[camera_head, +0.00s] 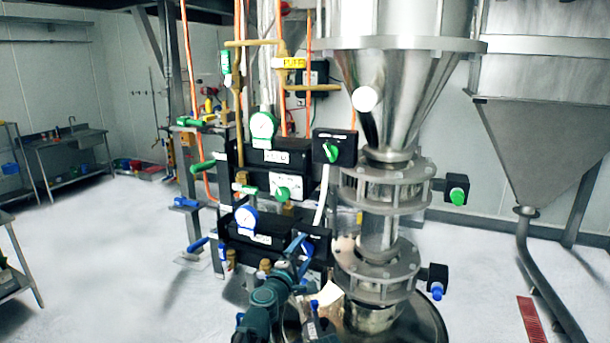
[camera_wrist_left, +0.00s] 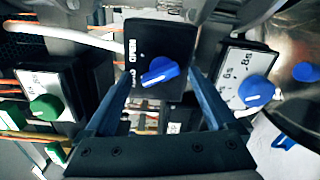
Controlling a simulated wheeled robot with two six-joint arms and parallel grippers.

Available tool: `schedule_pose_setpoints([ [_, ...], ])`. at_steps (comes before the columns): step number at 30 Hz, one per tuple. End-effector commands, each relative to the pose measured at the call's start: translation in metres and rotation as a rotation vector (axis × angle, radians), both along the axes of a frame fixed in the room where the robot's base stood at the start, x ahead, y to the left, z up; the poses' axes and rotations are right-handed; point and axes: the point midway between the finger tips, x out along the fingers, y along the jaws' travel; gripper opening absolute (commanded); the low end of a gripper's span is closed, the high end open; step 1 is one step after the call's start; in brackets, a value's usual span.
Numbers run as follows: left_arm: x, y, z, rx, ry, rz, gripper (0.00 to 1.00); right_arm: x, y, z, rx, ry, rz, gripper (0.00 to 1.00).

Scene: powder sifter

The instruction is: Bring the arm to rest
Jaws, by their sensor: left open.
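My left arm comes up from the bottom of the head view, and its blue-fingered left gripper (camera_head: 298,242) is at the lower black control box. In the left wrist view the left gripper (camera_wrist_left: 160,74) is open, its two fingers apart on either side of a blue knob (camera_wrist_left: 159,72). The knob sits on a black switch box (camera_wrist_left: 150,38) with white lettering. Nothing is held between the fingers; I cannot tell whether they touch the box. My right gripper is not in view.
A steel hopper with flanged valves (camera_head: 385,190) stands just right of the arm. Gauges (camera_head: 262,125), black boxes and orange pipes rise behind it. The wrist view shows a second blue knob (camera_wrist_left: 256,90) at right and a green knob (camera_wrist_left: 46,107) at left. Open floor (camera_head: 110,240) lies left.

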Motion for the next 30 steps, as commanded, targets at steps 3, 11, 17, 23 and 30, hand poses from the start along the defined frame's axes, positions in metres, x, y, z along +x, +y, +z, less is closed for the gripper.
schedule_pose_setpoints([
  [3, -0.0001, -0.0005, 0.0008, 0.107, -0.044, 0.000, 0.91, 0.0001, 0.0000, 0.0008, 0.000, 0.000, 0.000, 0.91],
  [11, -0.0005, -0.0012, 0.0019, 0.350, -0.145, 0.000, 0.91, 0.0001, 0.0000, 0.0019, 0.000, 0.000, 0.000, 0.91],
  [17, -0.0008, -0.0019, 0.0025, 0.520, -0.215, -0.001, 0.91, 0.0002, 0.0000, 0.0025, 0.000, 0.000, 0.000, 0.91],
  [23, -0.0010, -0.0023, 0.0028, 0.638, -0.264, 0.001, 0.91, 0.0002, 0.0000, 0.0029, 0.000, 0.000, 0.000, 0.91],
  [30, -0.0048, -0.0007, 0.0028, 0.669, -0.277, 0.001, 0.91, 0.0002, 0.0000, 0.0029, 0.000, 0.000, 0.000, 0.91],
])
